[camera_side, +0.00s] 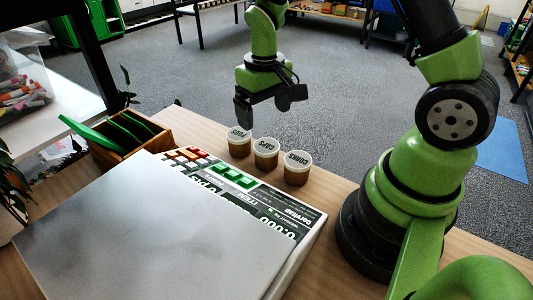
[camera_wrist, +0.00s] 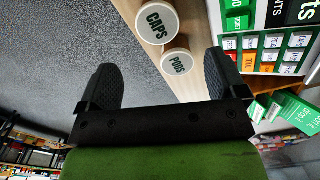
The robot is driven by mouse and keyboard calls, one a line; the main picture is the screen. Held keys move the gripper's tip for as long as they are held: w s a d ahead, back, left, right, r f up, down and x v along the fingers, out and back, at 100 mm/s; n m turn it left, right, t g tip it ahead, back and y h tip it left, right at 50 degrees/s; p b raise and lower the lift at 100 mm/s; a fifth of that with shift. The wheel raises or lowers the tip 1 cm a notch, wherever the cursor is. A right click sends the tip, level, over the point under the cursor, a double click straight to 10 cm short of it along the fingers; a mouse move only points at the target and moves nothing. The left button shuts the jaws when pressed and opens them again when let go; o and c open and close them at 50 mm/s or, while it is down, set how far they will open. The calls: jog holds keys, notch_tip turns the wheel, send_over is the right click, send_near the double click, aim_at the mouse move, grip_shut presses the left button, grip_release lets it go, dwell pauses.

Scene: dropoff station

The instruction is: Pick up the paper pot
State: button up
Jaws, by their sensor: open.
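Three small brown paper-like pots with white lids stand upright in a row on the wooden bench in the side view. Their lids read PODS (camera_side: 239,146), CAPS (camera_side: 265,157) and CORKS (camera_side: 297,173). No lid reads "paper". My gripper (camera_side: 267,108) is open and empty, above the bench and nearest the PODS pot. In the wrist view, the PODS lid (camera_wrist: 177,63) shows between the spread fingers of my gripper (camera_wrist: 161,66), beyond their tips. The CAPS lid (camera_wrist: 156,22) is farther up. The CORKS pot is out of that view.
A scale with a large grey plate (camera_side: 150,235) and a button panel (camera_side: 235,177) lies close in front of the pots. A wooden box (camera_side: 125,143) with green cards stands at the left. The bench's far edge is just behind the pots.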

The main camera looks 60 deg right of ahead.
aim_at(265, 144)
notch_tip(265, 144, down, 10)
jog(key=shift+w+d+r, duration=0.1)
jog(key=shift+d+r, duration=0.05)
jog(key=c, duration=1.1)
jog(key=shift+r, duration=0.15)
